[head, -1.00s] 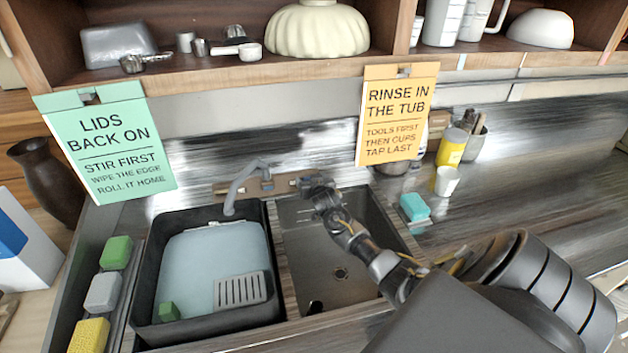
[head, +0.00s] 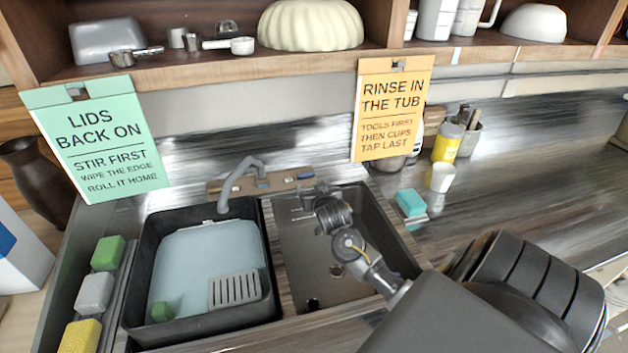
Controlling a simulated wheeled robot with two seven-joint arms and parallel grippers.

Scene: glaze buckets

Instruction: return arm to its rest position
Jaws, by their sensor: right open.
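My right arm comes in from the lower right and reaches over the empty right-hand sink basin (head: 375,245). My right gripper (head: 308,197) is at the arm's far end, near the back edge of that basin. It is small and partly hidden by my wrist, and I see nothing held in it; it is open. My left gripper is not in view.
A black tub (head: 135,300) of pale water stands left of the basin, with a grey slotted piece (head: 235,290) and a green block (head: 162,311) in it. A grey tap (head: 240,180) rises behind. A turquoise sponge (head: 410,202) and white cup (head: 440,178) are to the right.

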